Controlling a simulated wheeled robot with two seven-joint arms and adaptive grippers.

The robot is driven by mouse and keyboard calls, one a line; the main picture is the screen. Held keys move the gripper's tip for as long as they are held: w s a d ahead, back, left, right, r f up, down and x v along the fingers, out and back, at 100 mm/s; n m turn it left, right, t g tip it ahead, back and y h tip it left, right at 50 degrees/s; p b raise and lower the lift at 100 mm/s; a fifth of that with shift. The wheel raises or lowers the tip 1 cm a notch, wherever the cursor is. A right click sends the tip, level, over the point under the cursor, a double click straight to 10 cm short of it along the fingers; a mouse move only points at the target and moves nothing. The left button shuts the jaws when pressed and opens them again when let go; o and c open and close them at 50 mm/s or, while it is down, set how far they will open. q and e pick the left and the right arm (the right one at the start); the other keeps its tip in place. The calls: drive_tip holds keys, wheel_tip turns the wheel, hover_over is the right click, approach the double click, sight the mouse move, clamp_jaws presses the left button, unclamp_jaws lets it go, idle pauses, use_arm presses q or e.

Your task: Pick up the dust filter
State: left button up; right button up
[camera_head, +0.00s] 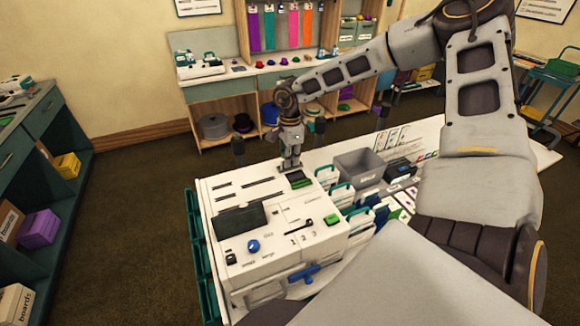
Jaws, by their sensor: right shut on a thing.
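A white machine (275,228) with a dark screen, knobs and slots stands on the near end of a white table. A small black and green piece (299,180), which looks like the dust filter, sits at the machine's far top edge. My right gripper (291,164) points down at this piece from above and is shut on it. The fingertips are small in the picture and their contact is partly hidden. My left gripper is not in view.
A teal shelf (35,190) is at the left, a stocked counter (245,70) at the back. The carpet between is clear.

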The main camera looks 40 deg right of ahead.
drive_tip(key=shift+r, duration=0.15)
drive_tip(key=shift+r+b, duration=1)
drive_tip(key=shift+r, duration=3.85)
